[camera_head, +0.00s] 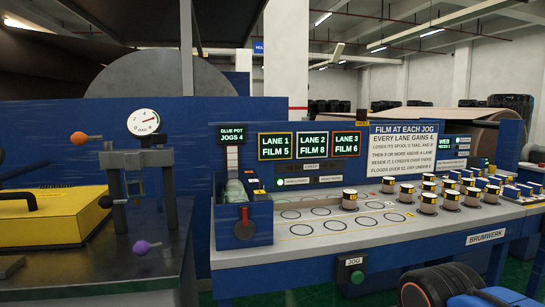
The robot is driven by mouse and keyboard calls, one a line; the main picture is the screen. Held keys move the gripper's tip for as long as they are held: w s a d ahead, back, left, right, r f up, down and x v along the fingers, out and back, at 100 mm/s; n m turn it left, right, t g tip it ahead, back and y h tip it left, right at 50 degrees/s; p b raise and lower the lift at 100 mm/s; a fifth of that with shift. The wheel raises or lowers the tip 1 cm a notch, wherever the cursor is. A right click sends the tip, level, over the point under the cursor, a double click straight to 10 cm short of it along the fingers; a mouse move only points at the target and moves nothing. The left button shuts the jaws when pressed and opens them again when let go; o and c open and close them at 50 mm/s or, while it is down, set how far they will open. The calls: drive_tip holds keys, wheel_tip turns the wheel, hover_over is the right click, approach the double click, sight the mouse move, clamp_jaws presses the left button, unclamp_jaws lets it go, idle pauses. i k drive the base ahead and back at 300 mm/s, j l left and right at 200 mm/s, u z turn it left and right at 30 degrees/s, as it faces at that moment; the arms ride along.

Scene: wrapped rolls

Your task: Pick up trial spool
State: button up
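Several small pale spools with dark tops and yellow marks stand on the grey bench (270,250) in the head view. One spool (349,201) stands apart at the left, by rows of outlined circles. Another spool (388,185) stands farther back, and more are grouped to the right, among them a front one (428,204). I cannot tell which one is the trial spool; their labels are too small to read. My gripper is not in view.
A green JOG button (356,277) is on the bench front. Screens (314,146) read lane 1 film 5, lane 2 film 8, lane 3 film 6. A red lever (244,222) stands left of the circles. A yellow box (52,218) and a gauge (143,122) are farther left.

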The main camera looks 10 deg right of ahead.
sight(465, 182)
drive_tip(key=z, duration=1.3)
